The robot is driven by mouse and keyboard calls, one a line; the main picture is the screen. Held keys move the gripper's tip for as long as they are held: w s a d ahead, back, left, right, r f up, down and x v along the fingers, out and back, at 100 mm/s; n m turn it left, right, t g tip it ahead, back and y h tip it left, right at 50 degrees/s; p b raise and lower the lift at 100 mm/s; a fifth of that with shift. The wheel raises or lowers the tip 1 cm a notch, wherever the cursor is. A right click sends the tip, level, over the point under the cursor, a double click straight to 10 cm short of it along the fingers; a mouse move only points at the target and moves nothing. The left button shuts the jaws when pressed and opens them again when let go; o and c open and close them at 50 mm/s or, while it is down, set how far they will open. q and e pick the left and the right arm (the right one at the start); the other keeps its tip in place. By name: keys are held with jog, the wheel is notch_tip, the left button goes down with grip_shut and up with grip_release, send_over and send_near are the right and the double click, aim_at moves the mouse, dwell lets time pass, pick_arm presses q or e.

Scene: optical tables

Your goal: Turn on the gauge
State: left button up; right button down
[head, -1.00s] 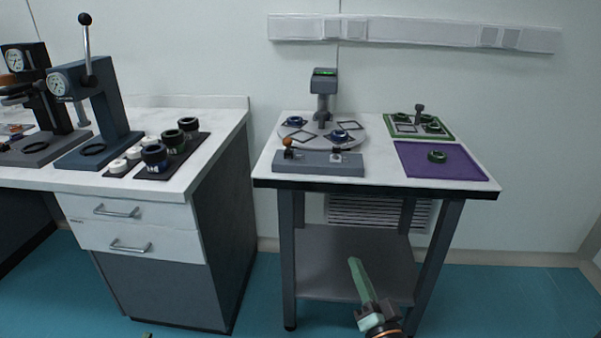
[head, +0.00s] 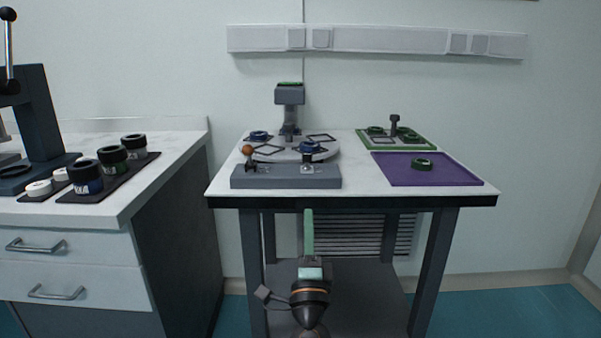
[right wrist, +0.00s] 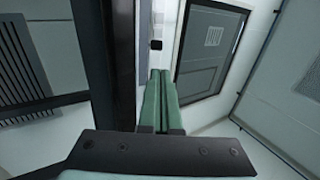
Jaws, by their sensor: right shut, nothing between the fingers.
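A grey control box (head: 285,178) sits at the table's front left. It carries a lever with an orange knob (head: 248,151) and a small switch (head: 308,167). My right gripper (head: 309,213) is shut and empty, in front of the table and below its top edge. Its green fingers also show together in the right wrist view (right wrist: 160,100). My left gripper is not in view.
A purple mat (head: 440,172) with a dark ring (head: 421,164) lies at the right. A green-edged tray (head: 420,144) with rings is behind it. A drawer bench (head: 95,240) stands at the left, with a gap before the table (head: 360,190).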

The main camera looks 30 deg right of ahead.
jog(key=b, duration=0.1)
send_near(307, 157)
jog(key=x, duration=0.5)
jog(key=shift+w+d, duration=0.2)
jog(key=shift+w+d+r+b, duration=0.3)
jog(key=shift+w+r, duration=0.1)
jog(key=shift+w, duration=0.1)
